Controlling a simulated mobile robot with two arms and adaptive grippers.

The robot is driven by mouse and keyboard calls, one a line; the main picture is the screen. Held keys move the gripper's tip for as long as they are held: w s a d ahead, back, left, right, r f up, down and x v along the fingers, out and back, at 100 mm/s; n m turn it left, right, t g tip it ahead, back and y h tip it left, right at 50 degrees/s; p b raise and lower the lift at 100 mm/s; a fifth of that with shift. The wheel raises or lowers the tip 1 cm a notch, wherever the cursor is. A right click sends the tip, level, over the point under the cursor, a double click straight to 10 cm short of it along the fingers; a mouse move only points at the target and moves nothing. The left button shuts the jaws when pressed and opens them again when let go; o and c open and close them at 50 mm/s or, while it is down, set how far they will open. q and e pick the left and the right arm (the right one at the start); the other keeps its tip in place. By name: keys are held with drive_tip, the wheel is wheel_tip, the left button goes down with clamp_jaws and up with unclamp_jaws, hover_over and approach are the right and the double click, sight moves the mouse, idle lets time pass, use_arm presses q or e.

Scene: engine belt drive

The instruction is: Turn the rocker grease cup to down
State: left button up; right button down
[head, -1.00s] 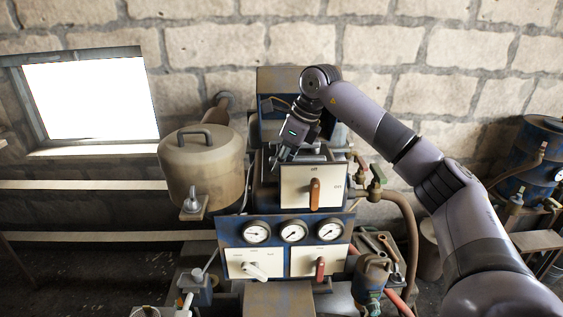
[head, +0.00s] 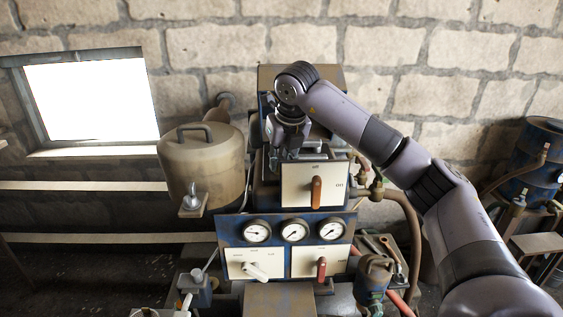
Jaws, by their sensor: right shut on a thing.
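My right gripper (head: 277,158) reaches down onto the top of the blue engine block (head: 262,188), just behind the upper white panel (head: 300,185). Its fingers are closed on a small part there, at the place of the rocker grease cup. The fingers and wrist hide most of that part, so I cannot read which way it points. My left gripper is not in view.
The upper panel carries an orange lever (head: 316,191). Below are several round gauges (head: 294,230), a white lever (head: 255,271) and a red lever (head: 321,268). A beige tank (head: 201,165) stands at left, and pipes with valves (head: 376,186) at right.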

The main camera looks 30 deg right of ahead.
drive_tip(key=shift+r+m, duration=0.1)
drive_tip(key=shift+m, duration=0.5)
drive_tip(key=c, duration=1.4)
unclamp_jaws()
drive_tip(key=shift+c, duration=0.2)
drive_tip(key=v, duration=1.1)
drive_tip(key=shift+a+r, duration=0.25)
drive_tip(key=shift+r, duration=0.15)
drive_tip(key=shift+s, duration=0.1)
